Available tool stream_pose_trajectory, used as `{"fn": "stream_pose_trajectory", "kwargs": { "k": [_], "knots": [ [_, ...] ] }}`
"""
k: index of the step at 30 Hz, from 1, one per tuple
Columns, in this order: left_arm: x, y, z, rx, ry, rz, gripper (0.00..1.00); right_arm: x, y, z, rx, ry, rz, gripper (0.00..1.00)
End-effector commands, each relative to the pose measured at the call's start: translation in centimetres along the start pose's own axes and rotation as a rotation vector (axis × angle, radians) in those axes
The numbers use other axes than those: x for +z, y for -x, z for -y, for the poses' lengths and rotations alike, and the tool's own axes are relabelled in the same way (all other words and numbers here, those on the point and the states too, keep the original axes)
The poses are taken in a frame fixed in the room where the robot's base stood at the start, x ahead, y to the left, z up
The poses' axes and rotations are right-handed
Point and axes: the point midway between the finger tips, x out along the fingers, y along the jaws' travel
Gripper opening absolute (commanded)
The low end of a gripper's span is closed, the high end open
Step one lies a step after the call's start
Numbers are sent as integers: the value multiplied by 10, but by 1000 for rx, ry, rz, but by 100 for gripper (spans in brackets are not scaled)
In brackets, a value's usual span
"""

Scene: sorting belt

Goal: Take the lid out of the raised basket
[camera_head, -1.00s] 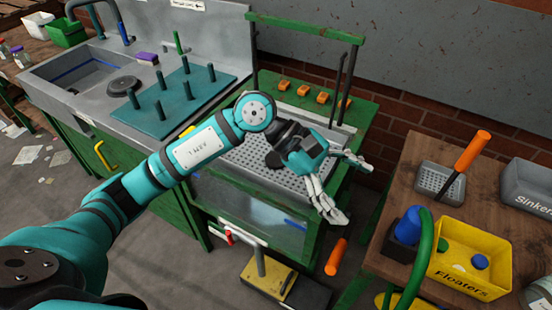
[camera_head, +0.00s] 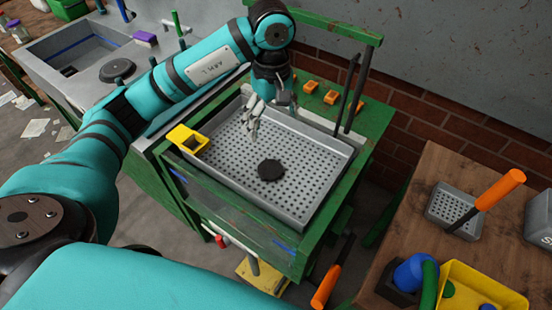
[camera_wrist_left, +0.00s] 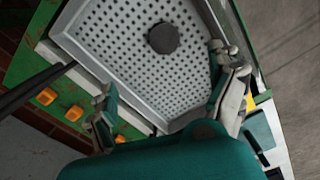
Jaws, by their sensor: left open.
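The lid (camera_head: 270,170) is a small dark round disc lying on the perforated floor of the raised grey basket (camera_head: 318,195), right of its middle. It also shows in the left wrist view (camera_wrist_left: 163,38), near the basket's upper part. My left gripper (camera_head: 252,130) hangs over the basket's back left part, up and left of the lid and apart from it. In the left wrist view its fingers (camera_wrist_left: 165,92) are spread wide with nothing between them. My right gripper is not in view.
A yellow box (camera_head: 188,139) sits at the basket's left corner. Orange blocks (camera_head: 331,97) lie on the green ledge behind, beside dark upright posts (camera_head: 355,98). A wooden table at right holds a yellow bin (camera_head: 510,296) and a grey tray with an orange handle (camera_head: 500,190).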

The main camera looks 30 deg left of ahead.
Motion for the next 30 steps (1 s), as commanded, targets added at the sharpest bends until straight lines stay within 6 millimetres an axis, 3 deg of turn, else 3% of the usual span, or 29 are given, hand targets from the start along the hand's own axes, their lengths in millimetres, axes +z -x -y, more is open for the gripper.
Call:
{"fn": "stream_pose_trajectory", "kwargs": {
  "k": [6,10,15,21,30],
  "knots": [
    [1,-44,2,-7,1,5,91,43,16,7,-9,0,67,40],
    [2,-72,2,-6,1,6,91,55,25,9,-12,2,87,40],
    [1,-101,1,-3,1,5,91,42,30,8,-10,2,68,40],
    [1,-115,1,-1,1,4,91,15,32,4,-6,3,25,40],
    [-4,-155,7,-2,1,6,91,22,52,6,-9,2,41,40]
  ]
}}
